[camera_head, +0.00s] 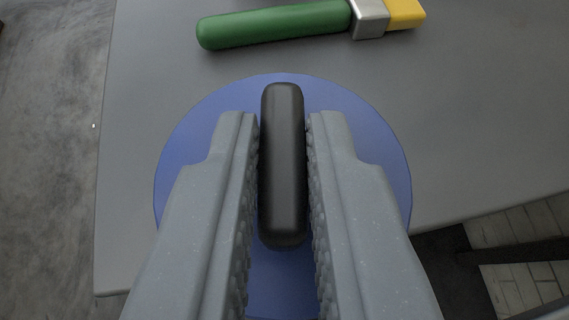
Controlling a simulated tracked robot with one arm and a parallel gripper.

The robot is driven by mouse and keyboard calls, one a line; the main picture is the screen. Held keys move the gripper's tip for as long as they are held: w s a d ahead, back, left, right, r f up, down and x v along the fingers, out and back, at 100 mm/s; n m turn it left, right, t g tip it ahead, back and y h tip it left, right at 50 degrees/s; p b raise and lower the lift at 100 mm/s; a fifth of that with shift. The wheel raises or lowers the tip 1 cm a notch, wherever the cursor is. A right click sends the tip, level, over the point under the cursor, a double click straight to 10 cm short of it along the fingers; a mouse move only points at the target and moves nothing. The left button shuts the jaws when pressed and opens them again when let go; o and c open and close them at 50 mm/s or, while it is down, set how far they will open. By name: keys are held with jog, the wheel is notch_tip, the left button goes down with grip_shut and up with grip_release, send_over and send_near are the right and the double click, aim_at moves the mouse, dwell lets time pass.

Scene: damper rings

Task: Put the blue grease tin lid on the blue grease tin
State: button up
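The blue grease tin lid (183,140) is a flat blue disc with a black bar-shaped handle (283,165) across its middle. It fills the centre of the view. My gripper (283,130) has one grey finger on each side of the handle, with the ridged pads close against it. The gripper appears shut on the handle. The fingers hide much of the lid's lower part. The blue grease tin is not visible; I cannot tell whether it is under the lid.
A grey table top (480,130) lies below, with its near edge passing behind the lid. A brush with a green handle (275,25), metal collar and yellow end lies beyond the lid. The table is clear to the right. Grey floor (45,180) shows at the left.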

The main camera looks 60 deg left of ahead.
jog(key=o, duration=0.4)
jog(key=shift+o, duration=0.2)
jog(key=shift+d+r, duration=0.1)
jog(key=p+v, duration=0.2)
jog(key=v, duration=1.1)
jog(key=shift+s+d, duration=0.2)
